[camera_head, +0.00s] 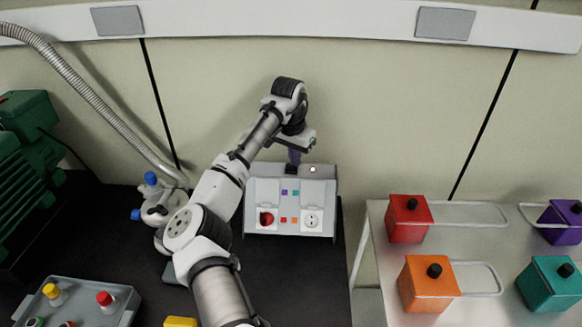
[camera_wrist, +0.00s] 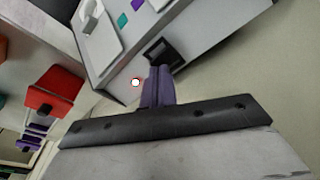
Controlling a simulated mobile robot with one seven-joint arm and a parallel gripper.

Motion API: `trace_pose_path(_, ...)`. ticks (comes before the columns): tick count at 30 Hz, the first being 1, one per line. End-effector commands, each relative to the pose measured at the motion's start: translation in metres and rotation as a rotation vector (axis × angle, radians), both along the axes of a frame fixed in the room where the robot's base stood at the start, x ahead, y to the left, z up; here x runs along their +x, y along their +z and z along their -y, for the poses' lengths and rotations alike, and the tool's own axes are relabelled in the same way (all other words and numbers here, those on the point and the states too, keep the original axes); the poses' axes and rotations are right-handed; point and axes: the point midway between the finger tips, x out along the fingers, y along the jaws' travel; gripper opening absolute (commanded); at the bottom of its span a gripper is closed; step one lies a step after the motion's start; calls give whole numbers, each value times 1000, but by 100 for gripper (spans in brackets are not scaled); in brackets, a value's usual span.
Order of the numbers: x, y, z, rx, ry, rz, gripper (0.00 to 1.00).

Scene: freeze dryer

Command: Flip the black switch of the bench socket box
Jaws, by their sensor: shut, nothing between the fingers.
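The grey bench socket box (camera_head: 262,187) stands on the black bench top against the wall. Its sloped front bears a red rotary knob (camera_head: 266,218), a round socket (camera_head: 311,220) and small purple, teal and orange squares. The black switch (camera_wrist: 160,51) is on the box's top face; in the head view it shows as a dark patch (camera_head: 291,169) under my fingers. A small lit lamp (camera_wrist: 136,82) sits beside it. My gripper (camera_wrist: 158,72) is shut and empty, its purple fingertips right at the switch's edge. I cannot tell whether they touch it.
Red (camera_head: 409,219), orange (camera_head: 428,284), teal (camera_head: 551,284) and purple (camera_head: 560,222) lidded containers stand on a metal table at right. A grey tray (camera_head: 119,318) with coloured caps is front left. A green machine (camera_head: 28,135) and a hose (camera_head: 98,101) are at left.

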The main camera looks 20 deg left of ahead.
Motion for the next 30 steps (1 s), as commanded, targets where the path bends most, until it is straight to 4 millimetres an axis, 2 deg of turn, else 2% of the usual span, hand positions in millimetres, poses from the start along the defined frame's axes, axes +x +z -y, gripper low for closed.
trace_pose_path(14,0,-4,0,1,0,0,0)
trace_pose_path(30,0,37,0,1,0,0,0)
